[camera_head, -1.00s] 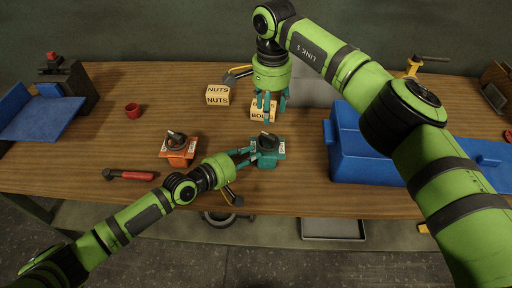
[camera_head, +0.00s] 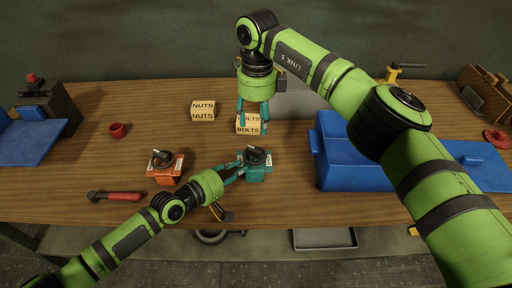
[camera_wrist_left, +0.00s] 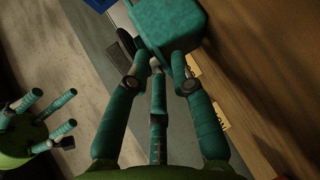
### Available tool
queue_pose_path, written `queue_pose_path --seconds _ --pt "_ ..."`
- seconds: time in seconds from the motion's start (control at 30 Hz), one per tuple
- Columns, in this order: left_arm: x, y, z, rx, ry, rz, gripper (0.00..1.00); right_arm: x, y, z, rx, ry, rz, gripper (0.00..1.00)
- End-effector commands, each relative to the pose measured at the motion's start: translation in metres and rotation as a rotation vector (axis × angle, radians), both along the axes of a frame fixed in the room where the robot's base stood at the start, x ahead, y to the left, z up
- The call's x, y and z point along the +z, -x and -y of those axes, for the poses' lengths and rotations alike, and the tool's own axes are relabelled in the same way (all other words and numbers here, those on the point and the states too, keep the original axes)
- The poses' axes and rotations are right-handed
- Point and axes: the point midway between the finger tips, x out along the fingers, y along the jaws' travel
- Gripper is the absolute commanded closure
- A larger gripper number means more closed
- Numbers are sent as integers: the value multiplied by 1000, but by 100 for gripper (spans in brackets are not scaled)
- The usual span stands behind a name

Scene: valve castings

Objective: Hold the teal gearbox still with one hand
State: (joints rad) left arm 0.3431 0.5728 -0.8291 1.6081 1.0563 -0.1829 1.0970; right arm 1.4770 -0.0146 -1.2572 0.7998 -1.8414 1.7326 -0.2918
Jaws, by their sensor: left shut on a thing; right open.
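The teal gearbox (camera_head: 258,173) stands upright on the front part of the wooden bench, with a black knob on top and a white label at its side. My left gripper (camera_head: 236,172) is shut on its left side. The left wrist view shows the gearbox (camera_wrist_left: 172,22) at the fingertips (camera_wrist_left: 158,68); part of the grip is hidden behind the fingers. My right gripper (camera_head: 252,124) is open, pointing down, behind the gearbox and in front of the bolts box. It also shows at the left of the left wrist view (camera_wrist_left: 50,112).
An orange gearbox (camera_head: 165,172) stands to the left, with a red-handled tool (camera_head: 118,196) and a red cup (camera_head: 117,130) nearby. Nuts (camera_head: 203,111) and bolts (camera_head: 248,130) boxes stand behind. A large blue case (camera_head: 350,165) fills the right. The bench's front edge is close.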

Motion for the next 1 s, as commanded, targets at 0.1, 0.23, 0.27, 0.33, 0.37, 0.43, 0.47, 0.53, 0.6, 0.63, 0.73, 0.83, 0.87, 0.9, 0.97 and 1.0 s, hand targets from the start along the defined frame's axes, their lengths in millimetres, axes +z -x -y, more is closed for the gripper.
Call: queue_pose_path --seconds 0.1,0.23,0.27,0.33,0.37,0.43,0.47,0.53,0.6,0.63,0.73,0.83,0.87,0.9,0.97,1.0 --pt "-13 4 -5 -4 -28 -19 100 -23 1 0 1 1 -5 48" --pt "-13 4 -5 -4 -28 -19 100 -50 2 0 1 0 -6 48" --pt "-13 4 -5 -4 -28 -19 100 -57 2 -1 1 0 -4 48" --pt "-13 4 -5 -4 -28 -19 100 -70 2 -1 0 1 -5 48" --pt "-13 4 -5 -4 -28 -19 100 -75 2 -1 1 0 -4 48" --pt "-13 4 -5 -4 -28 -19 100 -86 2 -1 2 1 -3 48" --pt "-13 4 -5 -4 -28 -19 100 -91 2 -1 2 0 -4 48" --pt "-13 4 -5 -4 -28 -19 100 -99 2 -1 1 0 -2 48" --pt "-13 4 -5 -4 -28 -19 100 -104 2 -1 2 0 -1 48" --pt "-13 4 -5 -4 -28 -19 100 -106 2 -1 2 0 -1 48" --pt "-13 4 -5 -4 -28 -19 100 -110 2 -1 3 -1 -1 48" --pt "-13 4 -5 -4 -28 -19 100 -110 2 -1 3 0 0 48" --pt "-13 4 -5 -4 -28 -19 100 -110 2 -1 3 0 0 48" --pt "-13 4 -5 -4 -28 -19 100 -110 2 -1 3 0 0 48" --pt "-13 4 -4 -4 -28 -19 100 -110 2 -1 3 0 0 48" --pt "-13 4 -4 -4 -28 -19 100 -110 2 -1 3 0 0 56"
